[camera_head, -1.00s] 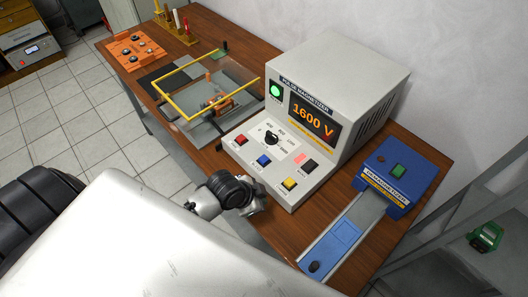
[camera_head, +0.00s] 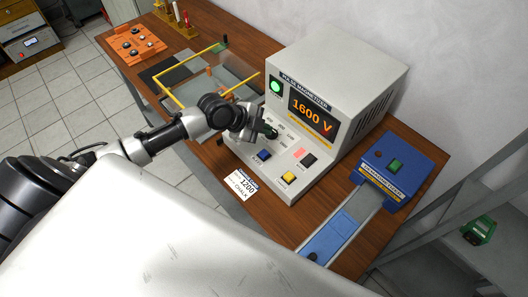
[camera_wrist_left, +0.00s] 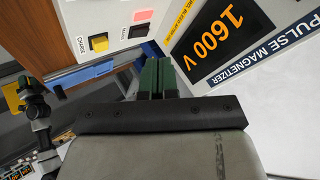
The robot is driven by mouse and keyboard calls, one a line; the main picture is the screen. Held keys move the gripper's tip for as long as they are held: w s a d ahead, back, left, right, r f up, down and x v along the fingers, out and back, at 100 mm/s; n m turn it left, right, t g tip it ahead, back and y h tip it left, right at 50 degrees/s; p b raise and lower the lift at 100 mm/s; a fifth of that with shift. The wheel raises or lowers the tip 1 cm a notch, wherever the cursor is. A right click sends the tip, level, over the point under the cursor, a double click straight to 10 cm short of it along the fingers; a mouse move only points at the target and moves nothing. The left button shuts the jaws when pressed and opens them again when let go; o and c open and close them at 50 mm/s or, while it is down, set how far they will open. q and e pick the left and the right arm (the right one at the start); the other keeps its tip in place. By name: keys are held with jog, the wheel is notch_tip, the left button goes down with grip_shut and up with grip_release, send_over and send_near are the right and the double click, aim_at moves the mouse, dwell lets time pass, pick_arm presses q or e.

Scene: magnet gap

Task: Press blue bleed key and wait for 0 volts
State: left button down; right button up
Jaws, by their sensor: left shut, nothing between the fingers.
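The pulse magnetizer (camera_head: 350,75) stands on the wooden bench. Its display (camera_head: 313,113) reads 1600 V in orange; the reading also shows in the left wrist view (camera_wrist_left: 215,35). The blue key (camera_head: 264,155) sits on the sloped front panel. My left gripper (camera_head: 269,133) is over the panel near the dial, just behind the blue key, shut and empty. Its dark green fingers also show together in the left wrist view (camera_wrist_left: 158,76). The gripper hides the red key and most of the dial. I cannot tell whether the fingertips touch the panel.
A yellow key (camera_head: 289,177) and a black switch (camera_head: 308,159) are right of the blue key. A white 1200 V card (camera_head: 242,184) lies before the magnetizer. The blue demagnetizer (camera_head: 398,168) is at right, a yellow-framed clear guard (camera_head: 190,102) at left.

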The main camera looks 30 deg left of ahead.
aim_at(264, 154)
pick_arm(q)
notch_tip(264, 154, down, 9)
jog(key=b, duration=0.6)
jog(key=shift+r+b, duration=0.15)
jog(key=shift+b, duration=0.15)
dwell(0.7)
dwell(0.8)
jog(key=shift+f+b, duration=0.35)
jog(key=shift+b, duration=0.05)
jog(key=shift+f+b, duration=0.5)
jog(key=shift+f, duration=0.1)
dwell(0.5)
jog(key=shift+r, duration=0.15)
jog(key=shift+r+p, duration=0.75)
jog(key=shift+r, duration=0.1)
jog(key=shift+r, duration=0.1)
